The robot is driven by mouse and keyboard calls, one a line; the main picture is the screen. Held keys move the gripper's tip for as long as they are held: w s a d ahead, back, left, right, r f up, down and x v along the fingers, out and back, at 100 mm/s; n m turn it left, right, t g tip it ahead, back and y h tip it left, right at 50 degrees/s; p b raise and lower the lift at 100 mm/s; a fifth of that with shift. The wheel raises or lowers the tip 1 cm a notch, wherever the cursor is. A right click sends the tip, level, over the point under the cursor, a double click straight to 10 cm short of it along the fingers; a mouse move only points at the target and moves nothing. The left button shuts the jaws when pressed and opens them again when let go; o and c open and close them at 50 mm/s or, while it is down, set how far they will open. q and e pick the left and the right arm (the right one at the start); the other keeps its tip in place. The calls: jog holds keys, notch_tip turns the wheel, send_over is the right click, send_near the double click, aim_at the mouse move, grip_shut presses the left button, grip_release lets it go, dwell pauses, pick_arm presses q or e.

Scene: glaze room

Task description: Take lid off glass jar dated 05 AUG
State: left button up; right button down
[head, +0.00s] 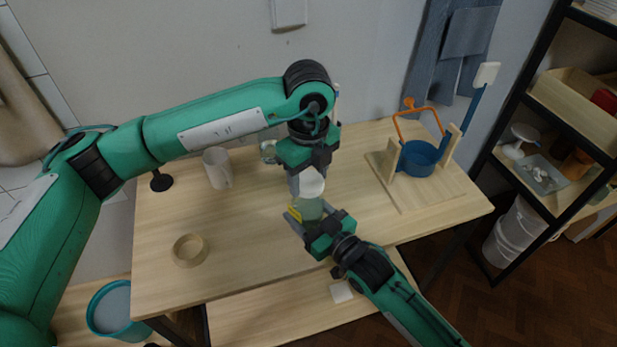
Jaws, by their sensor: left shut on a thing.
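A greenish glass jar (308,209) with a yellow label stands near the middle of the table. The label is too small to read, so I cannot tell its date. A white lid (312,182) is directly above the jar; I cannot tell whether they touch. My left gripper (303,185) points down from above and is shut on the lid. My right gripper (308,221) reaches in from the front right with its fingers at the jar. The jar hides part of them, so its grip is unclear. Another glass jar (268,151) stands behind, partly hidden by my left arm.
On the wooden table (250,250) are a white pitcher (217,168), a tape-like ring (190,250) and a black-based stand (161,181). A wooden board (425,198) with a blue pot (419,159) stands at the right. The table's front left is mostly clear.

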aim_at(308, 181)
dwell(0.3)
pick_arm(q)
jog(key=shift+r, duration=2.05)
pick_arm(e)
jog(key=shift+c, duration=1.4)
grip_release()
jog(key=shift+s+d, duration=0.1)
